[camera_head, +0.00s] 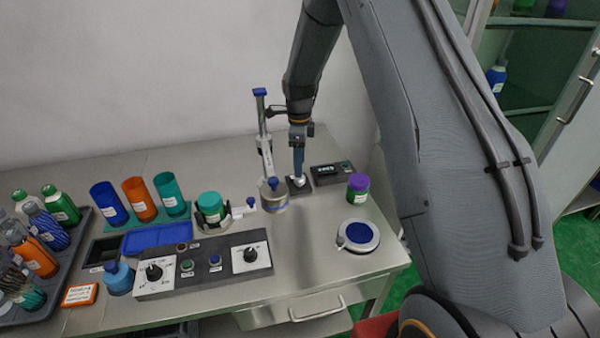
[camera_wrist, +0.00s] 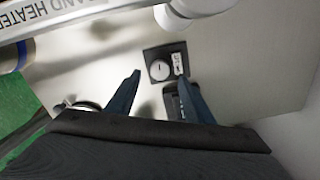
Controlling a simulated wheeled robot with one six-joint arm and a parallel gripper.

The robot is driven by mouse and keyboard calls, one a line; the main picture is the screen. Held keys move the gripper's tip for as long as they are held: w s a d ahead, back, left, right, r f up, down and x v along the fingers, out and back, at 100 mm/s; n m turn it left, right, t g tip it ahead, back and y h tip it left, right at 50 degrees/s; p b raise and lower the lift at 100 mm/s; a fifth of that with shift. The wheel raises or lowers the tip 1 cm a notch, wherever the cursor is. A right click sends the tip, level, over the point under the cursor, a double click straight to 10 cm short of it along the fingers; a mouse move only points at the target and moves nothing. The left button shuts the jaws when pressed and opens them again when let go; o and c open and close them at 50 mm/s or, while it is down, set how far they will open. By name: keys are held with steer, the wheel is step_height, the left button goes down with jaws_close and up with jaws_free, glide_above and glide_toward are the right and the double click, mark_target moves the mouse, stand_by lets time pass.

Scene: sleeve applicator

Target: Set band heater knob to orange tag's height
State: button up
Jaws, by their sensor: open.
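A small round pale knob (camera_wrist: 160,70) sits on a dark square plate (camera_wrist: 151,54), with a short white label beside it. In the head view the knob (camera_head: 298,182) is at the foot of my gripper (camera_head: 298,172). My gripper is open; in the wrist view its two dark fingertips (camera_wrist: 160,76) are on either side of the knob. I cannot tell how far above the plate they are.
The blue-topped stand (camera_head: 264,125) with its ring-shaped heater (camera_head: 275,198) is close left of my gripper. A black display box (camera_head: 331,172) is just right. A purple-lidded jar (camera_head: 358,187), round scale (camera_head: 358,236) and dial panel (camera_head: 205,263) stand nearer. Bench between them is clear.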

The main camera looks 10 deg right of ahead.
mark_target(299, 180)
steer(key=shift+f+p, duration=0.8)
steer(key=shift+f, duration=1.7)
steer(key=c, duration=1)
